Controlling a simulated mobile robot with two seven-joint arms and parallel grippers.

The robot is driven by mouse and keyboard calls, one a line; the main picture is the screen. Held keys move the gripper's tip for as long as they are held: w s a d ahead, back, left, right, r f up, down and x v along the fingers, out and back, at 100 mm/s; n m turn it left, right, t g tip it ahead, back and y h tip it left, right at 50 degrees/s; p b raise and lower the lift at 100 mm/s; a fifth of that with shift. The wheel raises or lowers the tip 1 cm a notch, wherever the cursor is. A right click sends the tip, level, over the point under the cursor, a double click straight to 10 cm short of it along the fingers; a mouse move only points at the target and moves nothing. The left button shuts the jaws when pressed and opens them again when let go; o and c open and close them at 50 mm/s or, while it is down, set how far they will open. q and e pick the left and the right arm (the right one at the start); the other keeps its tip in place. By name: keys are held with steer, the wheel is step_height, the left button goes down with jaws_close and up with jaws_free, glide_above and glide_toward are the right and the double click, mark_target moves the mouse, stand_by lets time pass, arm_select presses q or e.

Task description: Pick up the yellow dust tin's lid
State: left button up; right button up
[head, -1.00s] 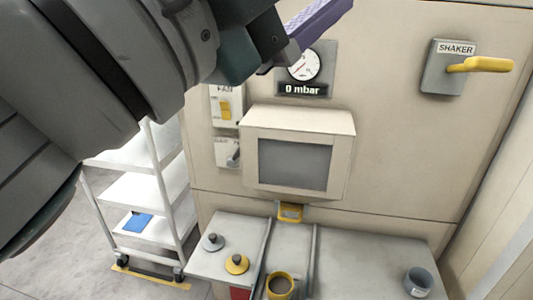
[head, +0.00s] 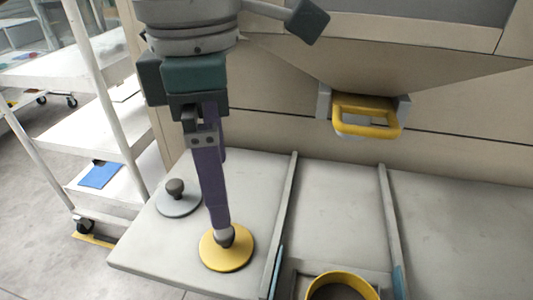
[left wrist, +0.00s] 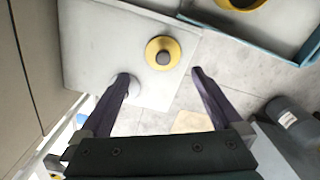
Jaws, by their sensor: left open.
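The yellow dust tin's lid (head: 226,250) is a flat yellow disc with a dark knob, lying on the grey bench. It also shows in the left wrist view (left wrist: 155,44). My left gripper (head: 220,221) points down at it, with purple fingers; in the left wrist view the fingers (left wrist: 160,75) are spread apart and empty. The knob shows between and just beyond the fingertips. In the head view the fingertips overlap the knob's top; contact cannot be told. The open yellow tin (head: 341,277) stands to the right, cut off by the bottom edge. My right gripper is not in view.
A grey lid (head: 178,203) with a knob lies just left and behind the yellow lid. A raised rail (head: 284,215) runs to its right. A yellow handle (head: 366,127) juts from the cabinet behind. A white trolley (head: 85,135) stands left of the bench.

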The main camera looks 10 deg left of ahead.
mark_target(224, 231)
arm_select(q)
steer(key=shift+a+f, duration=0.2)
steer(key=shift+f, duration=0.25)
steer(key=f, duration=0.3)
steer(key=shift+s+d+f+b, duration=0.1)
steer(key=shift+s+f+b, duration=0.15)
steer(key=shift+f+b, duration=0.1)
step_height(224, 231, down, 6)
steer(key=shift+s+r+b, duration=0.1)
steer(key=shift+r+b, duration=0.15)
steer(key=shift+b, duration=0.4)
steer(key=shift+r, duration=0.1)
steer(key=c, duration=1.1)
steer(key=shift+r, duration=0.1)
